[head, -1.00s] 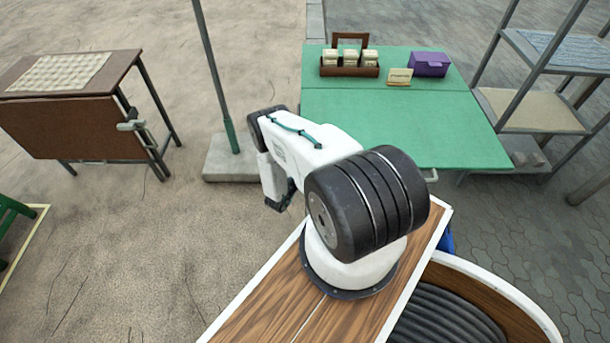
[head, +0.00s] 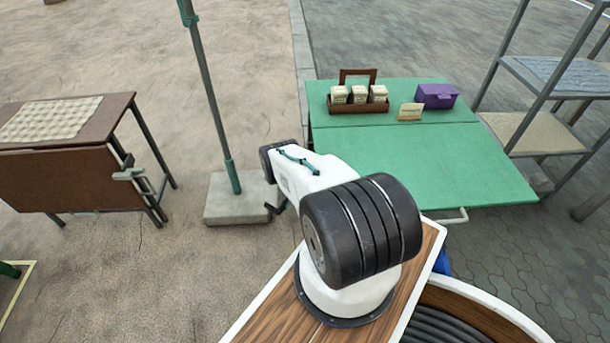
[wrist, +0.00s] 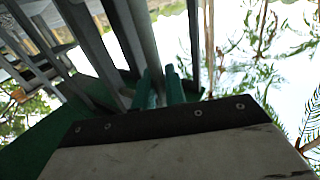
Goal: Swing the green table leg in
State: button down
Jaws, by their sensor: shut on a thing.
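The green table (head: 420,165) stands right of centre in the head view, its top flat with a seam across it. A pale bent bar (head: 455,218) sticks out under its near edge; I cannot tell whether it is the leg. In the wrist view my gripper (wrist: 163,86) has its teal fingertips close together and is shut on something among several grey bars. Dark green surface (wrist: 50,150) shows at lower left there. In the head view my gripper is hidden behind my arm.
A brown table (head: 50,175) with a hanging flap stands at left. A grey pole (head: 205,90) rises from a concrete block (head: 235,200). A caddy of jars (head: 357,105), a card and a purple box (head: 436,96) sit on the green table. Shelves (head: 540,130) stand at right.

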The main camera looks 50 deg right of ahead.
jog(key=shift+w+d+r, duration=0.1)
jog(key=shift+w+r, duration=0.15)
jog(key=shift+w, duration=0.35)
jog(key=c, duration=1.5)
grip_release()
jog(key=shift+f, duration=0.1)
jog(key=shift+c, duration=0.2)
jog(key=shift+s+d, duration=0.15)
jog(key=shift+s, duration=0.05)
jog(key=s+a, duration=0.1)
jog(key=a, duration=0.6)
jog(key=shift+a, duration=0.4)
jog(key=shift+s+f, duration=0.1)
